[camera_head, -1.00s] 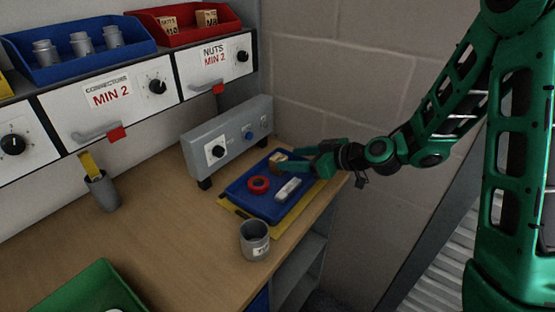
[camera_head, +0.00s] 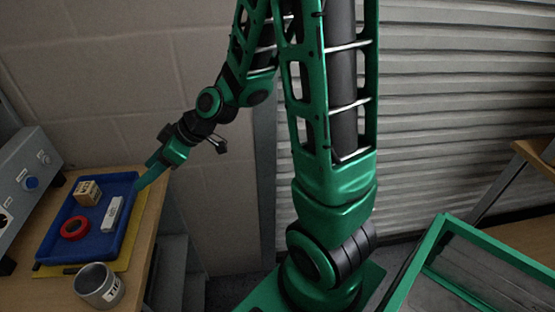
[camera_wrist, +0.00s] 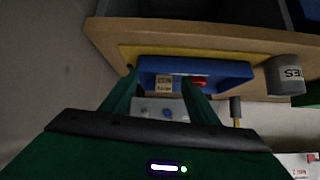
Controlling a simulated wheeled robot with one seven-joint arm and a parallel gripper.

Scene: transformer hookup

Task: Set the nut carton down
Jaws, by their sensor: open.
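The nut carton (camera_head: 88,193), a small tan box with dark print, sits in the blue tray (camera_head: 118,249) near its back edge. It also shows in the wrist view (camera_wrist: 163,83), between and beyond my fingers. My gripper (camera_head: 147,180) is open and empty, apart from the carton, at the right edge of the tray. In the wrist view its two green fingers (camera_wrist: 158,92) are spread wide. A red ring (camera_head: 74,228) and a pale block (camera_head: 112,214) lie in the tray beside the carton.
The tray rests on a yellow mat (camera_head: 132,250) on the wooden bench. A grey labelled cup (camera_head: 99,286) stands in front of the tray. A grey control box (camera_head: 25,180) stands at the left. A concrete wall is behind; a green-framed bin (camera_head: 470,265) is at the right.

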